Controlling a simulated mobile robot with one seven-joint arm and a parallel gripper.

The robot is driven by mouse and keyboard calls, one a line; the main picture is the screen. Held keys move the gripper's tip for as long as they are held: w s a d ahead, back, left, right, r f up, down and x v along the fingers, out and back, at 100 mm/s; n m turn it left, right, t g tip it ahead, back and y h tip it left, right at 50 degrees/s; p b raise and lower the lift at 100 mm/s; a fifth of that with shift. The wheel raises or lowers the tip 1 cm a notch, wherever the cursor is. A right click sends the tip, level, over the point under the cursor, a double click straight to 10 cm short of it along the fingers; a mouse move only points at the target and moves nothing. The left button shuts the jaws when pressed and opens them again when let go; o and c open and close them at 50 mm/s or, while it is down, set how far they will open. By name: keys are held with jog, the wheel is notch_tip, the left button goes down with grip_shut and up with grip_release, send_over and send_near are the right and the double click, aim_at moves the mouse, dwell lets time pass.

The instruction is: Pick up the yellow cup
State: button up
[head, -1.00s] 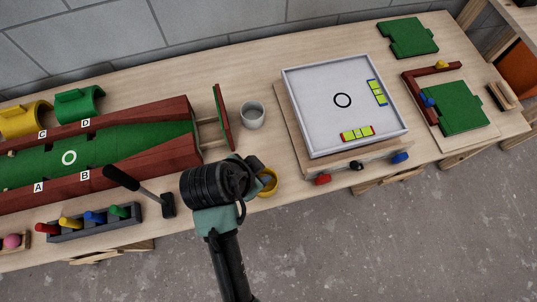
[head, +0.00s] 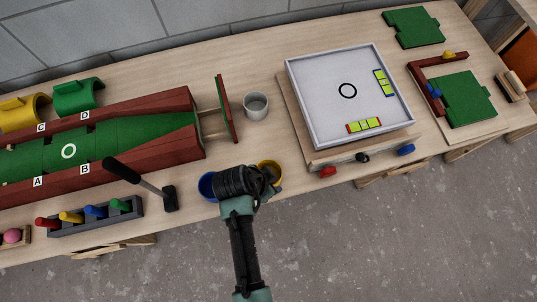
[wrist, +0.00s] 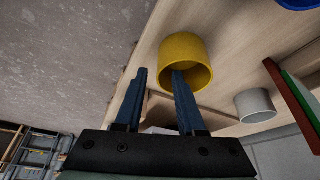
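The yellow cup (head: 278,168) stands near the front edge of the table in the head view, partly hidden behind my gripper (head: 243,182). In the wrist view the yellow cup (wrist: 183,48) is just ahead of my gripper (wrist: 159,74), its mouth towards the camera. The fingers are apart with nothing between them at their base. The right fingertip overlaps the cup's mouth and the left fingertip is just left of the cup. I cannot tell whether the right finger is inside the cup or whether either touches it.
A blue cup (head: 206,186) stands close to the left of my gripper. A grey cup (head: 256,106) stands farther back. A mallet (head: 150,184) leans by the peg rack (head: 97,217) at left. A white board (head: 335,75) with coloured knobs is at right.

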jog(key=shift+x, duration=1.05)
grip_shut()
